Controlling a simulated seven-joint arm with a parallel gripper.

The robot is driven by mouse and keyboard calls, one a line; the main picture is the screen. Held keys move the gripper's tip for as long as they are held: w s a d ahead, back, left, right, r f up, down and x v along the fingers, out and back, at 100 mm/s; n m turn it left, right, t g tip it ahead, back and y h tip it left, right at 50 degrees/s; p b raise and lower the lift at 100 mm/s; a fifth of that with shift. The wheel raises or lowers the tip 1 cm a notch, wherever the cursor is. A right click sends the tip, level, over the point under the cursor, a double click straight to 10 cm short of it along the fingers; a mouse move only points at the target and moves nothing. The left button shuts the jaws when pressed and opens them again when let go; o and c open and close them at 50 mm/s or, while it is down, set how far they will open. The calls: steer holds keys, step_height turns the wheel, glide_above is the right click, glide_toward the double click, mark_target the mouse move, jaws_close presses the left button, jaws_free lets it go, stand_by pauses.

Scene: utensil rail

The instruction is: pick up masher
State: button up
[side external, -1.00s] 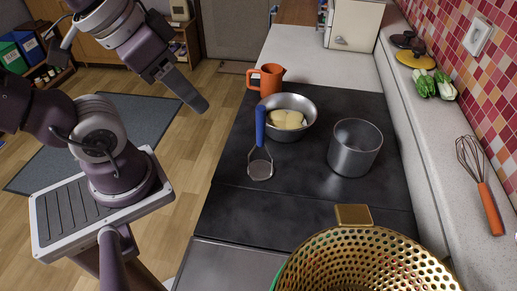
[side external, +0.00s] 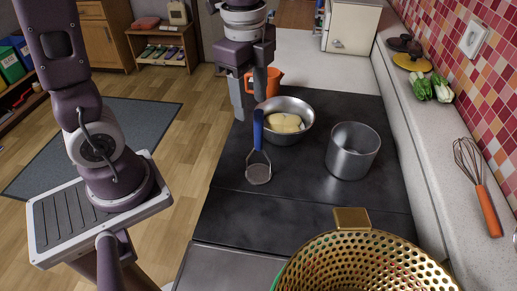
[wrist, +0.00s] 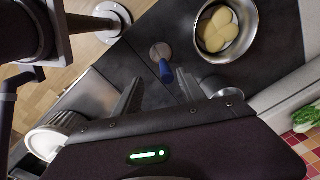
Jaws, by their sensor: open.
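The masher has a blue handle (side external: 259,128) and a round metal head resting on the dark cooktop, with its handle pointing up. In the wrist view the blue handle (wrist: 166,72) shows just beyond the fingertips, with the disc-shaped head behind it. My gripper (side external: 250,108) is open and empty, pointing down. Its fingers look to be above and behind the handle in the side view, and I cannot tell the exact gap. In the wrist view the fingers (wrist: 160,90) lie either side of the handle's line.
A metal bowl (side external: 307,127) of potatoes stands right beside the masher. A steel pot (side external: 353,155) is further right. An orange jug (side external: 276,77) is partly hidden behind my gripper. A gold colander (side external: 345,260) is at the front. The cooktop left and front of the masher is clear.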

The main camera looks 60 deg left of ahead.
mark_target(259, 130)
steer(key=shift+w+f+m+g, duration=0.15)
steer(key=shift+w+f+m, duration=0.2)
steer(key=shift+f+m, duration=0.15)
steer(key=shift+w+f+m+g, duration=0.15)
steer(key=shift+w+f+m, duration=0.2)
steer(key=shift+f, duration=0.25)
steer(key=f, duration=0.6)
steer(key=shift+w+d+f, duration=0.1)
steer(key=shift+d+f, duration=0.1)
steer(key=shift+f, duration=0.15)
jaws_close()
